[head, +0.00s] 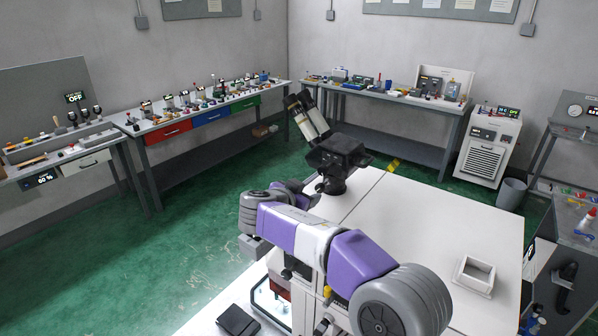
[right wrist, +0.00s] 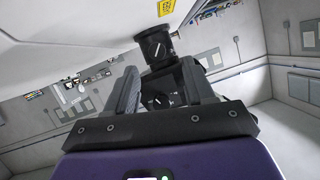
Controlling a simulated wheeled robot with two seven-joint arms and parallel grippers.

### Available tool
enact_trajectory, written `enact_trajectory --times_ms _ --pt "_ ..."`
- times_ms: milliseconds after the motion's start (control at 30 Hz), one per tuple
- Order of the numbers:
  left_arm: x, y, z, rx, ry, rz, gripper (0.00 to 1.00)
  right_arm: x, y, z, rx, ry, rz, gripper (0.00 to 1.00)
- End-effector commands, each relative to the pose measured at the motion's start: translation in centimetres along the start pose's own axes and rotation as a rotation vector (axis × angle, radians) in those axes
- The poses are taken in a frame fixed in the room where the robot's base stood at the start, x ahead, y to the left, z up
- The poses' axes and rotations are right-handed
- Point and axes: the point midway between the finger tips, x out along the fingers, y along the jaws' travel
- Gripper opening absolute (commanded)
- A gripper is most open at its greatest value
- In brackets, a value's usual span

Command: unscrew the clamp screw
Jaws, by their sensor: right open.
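A black clamp head with a round post (head: 333,184) stands on the white table and carries two pale tubes (head: 309,118) tilted up to the left. In the right wrist view the dark round clamp part (right wrist: 155,46) shows a pale bar on its face, seemingly the clamp screw; its exact shape is too small to tell. My right gripper (head: 316,188) is beside the post at the left edge of the table. My left gripper is not in view.
The white table (head: 425,215) is mostly clear; a square white open-topped block (head: 475,275) sits at its right. Cluttered benches line the walls, and a grey bin (head: 511,194) stands at the right.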

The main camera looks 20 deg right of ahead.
Motion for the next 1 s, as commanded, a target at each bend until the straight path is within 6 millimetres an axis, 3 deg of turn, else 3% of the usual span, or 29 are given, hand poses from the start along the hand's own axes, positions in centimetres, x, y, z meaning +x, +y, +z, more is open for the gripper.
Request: enact_trajectory --times_ms 167,600,933,1000 --pt "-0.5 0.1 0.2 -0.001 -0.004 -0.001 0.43 1.0 0.0 -0.2 -0.001 0.0 0.001 0.53" --pt "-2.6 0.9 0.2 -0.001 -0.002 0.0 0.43 7.0 0.0 -0.2 0.0 -0.001 0.002 0.53" --pt "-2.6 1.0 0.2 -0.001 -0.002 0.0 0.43 7.6 0.0 0.0 0.0 -0.001 -0.001 0.53" --pt "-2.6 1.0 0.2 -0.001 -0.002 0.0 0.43 7.6 0.0 0.0 0.0 -0.001 -0.001 0.46"
